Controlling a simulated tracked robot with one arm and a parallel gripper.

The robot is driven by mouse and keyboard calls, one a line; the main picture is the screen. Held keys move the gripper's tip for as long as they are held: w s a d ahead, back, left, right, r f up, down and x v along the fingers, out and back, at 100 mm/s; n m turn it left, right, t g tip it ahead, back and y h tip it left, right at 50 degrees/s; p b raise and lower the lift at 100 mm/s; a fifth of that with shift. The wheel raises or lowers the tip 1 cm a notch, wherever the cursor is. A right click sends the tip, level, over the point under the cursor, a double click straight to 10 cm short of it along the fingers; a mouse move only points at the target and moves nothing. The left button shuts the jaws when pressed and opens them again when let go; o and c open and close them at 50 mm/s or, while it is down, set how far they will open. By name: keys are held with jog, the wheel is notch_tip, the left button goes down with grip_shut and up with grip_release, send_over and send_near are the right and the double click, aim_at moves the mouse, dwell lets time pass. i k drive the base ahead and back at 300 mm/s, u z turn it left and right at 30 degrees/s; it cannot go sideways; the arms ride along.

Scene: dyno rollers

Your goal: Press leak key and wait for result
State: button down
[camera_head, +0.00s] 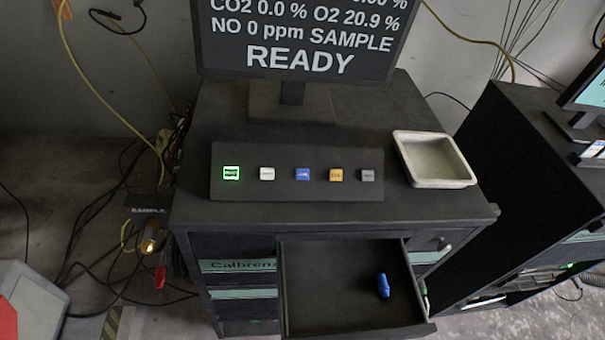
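A dark key panel (297,190) lies on top of the black cabinet with several keys in a row. From left they are a green-lit key (231,173), a white key (267,173), a blue key (302,174), an orange key (336,174) and a grey key (368,175). Their labels are too small to read surely, so I cannot tell which is the leak key. The monitor (300,35) behind the panel reads CO2 0.0 %, O2 20.9 %, NO 0 ppm, SAMPLE, READY; its top is cut off. My gripper is not in view.
A pale tray (434,158) sits empty right of the panel. The cabinet's drawer (335,310) is pulled open, with a blue object (383,286) inside. A second black cabinet (525,190) stands right. Cables (105,185) hang and lie at left.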

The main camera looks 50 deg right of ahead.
aim_at(301, 175)
jog(key=k, duration=1.35)
jog(key=z, duration=0.25)
jog(key=i, duration=0.6)
jog(key=z, duration=0.65)
jog(key=i, duration=0.55)
jog(key=z, duration=0.15)
